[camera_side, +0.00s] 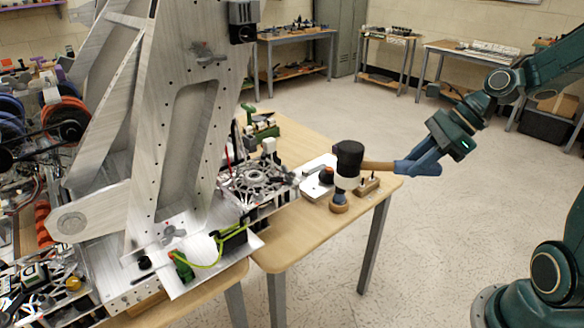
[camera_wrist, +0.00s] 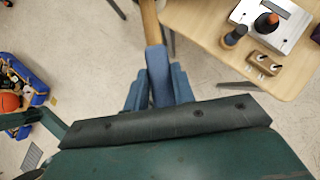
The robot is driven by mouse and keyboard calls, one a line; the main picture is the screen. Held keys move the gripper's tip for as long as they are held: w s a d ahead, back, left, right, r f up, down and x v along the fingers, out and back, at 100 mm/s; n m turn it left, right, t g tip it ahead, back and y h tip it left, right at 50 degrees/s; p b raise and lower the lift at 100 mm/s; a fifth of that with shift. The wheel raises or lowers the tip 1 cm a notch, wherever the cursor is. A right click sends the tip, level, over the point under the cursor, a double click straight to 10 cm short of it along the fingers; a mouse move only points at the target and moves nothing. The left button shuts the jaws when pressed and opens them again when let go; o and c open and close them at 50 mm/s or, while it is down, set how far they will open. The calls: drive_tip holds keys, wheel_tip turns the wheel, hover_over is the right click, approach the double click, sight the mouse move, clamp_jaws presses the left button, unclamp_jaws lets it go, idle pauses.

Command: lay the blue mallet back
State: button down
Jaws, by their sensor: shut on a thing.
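My gripper (camera_side: 408,168) is shut on the blue grip of the mallet. The mallet's wooden handle (camera_side: 379,166) lies about level in the side view and points left, away from my gripper. Its head (camera_side: 349,156), black on top and pale below, hangs at the table's right end. In the wrist view the blue grip (camera_wrist: 159,74) sits between my fingers and the wooden handle (camera_wrist: 151,22) runs out of the top edge. The head is outside that view. I cannot tell how high the head is above the table.
A small blue post on a round wooden base (camera_side: 339,206) stands just below the head in the side view. A wooden block with pins (camera_side: 367,186) and a white box with a knob (camera_wrist: 270,22) stand close by.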

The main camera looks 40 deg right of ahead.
wheel_tip(320, 180, down, 26)
drive_tip(key=shift+f, duration=0.2)
idle(0.6)
drive_tip(key=w+a, duration=0.9)
drive_tip(key=shift+w+a, duration=0.35)
drive_tip(key=shift+w, duration=0.05)
idle(0.4)
drive_tip(key=w+a, duration=0.3)
idle(0.4)
drive_tip(key=shift+f, duration=0.15)
drive_tip(key=c, duration=1.2)
unclamp_jaws()
drive_tip(key=shift+o, duration=0.2)
